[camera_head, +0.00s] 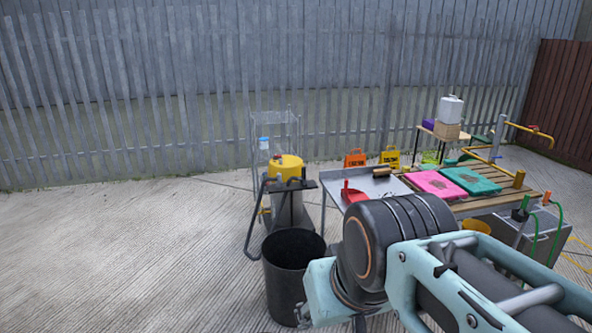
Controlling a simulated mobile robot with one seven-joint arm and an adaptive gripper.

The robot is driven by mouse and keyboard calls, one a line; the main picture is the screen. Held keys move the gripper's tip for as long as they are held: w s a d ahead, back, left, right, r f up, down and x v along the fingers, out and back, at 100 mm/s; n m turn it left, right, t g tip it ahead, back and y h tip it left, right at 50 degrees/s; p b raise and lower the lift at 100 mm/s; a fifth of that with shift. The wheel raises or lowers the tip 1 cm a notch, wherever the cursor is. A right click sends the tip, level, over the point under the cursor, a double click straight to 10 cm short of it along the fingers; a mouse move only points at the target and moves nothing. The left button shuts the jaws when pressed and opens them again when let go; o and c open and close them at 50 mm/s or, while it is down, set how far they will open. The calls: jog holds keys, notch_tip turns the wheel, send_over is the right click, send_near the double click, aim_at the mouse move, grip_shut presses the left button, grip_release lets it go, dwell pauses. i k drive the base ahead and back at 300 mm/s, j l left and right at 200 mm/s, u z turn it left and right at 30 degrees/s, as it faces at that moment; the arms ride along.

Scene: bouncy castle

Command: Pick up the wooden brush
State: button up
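A small brown block with a dark end (382,172) lies at the back of the metal table (384,186); it looks like the wooden brush, but it is too small to be certain. A red dustpan (354,193) lies on the same table, nearer and to the left of it. My arm fills the lower right and covers the near part of the tables.
A black bin (290,274) stands in front of the metal table, beside a yellow-topped vacuum (286,168). A slatted wooden bench (511,191) carries pink (436,184) and teal (471,180) folded pieces. Orange and yellow signs stand behind. The concrete floor at left is clear.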

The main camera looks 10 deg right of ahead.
aim_at(385, 173)
jog(key=z, duration=0.7)
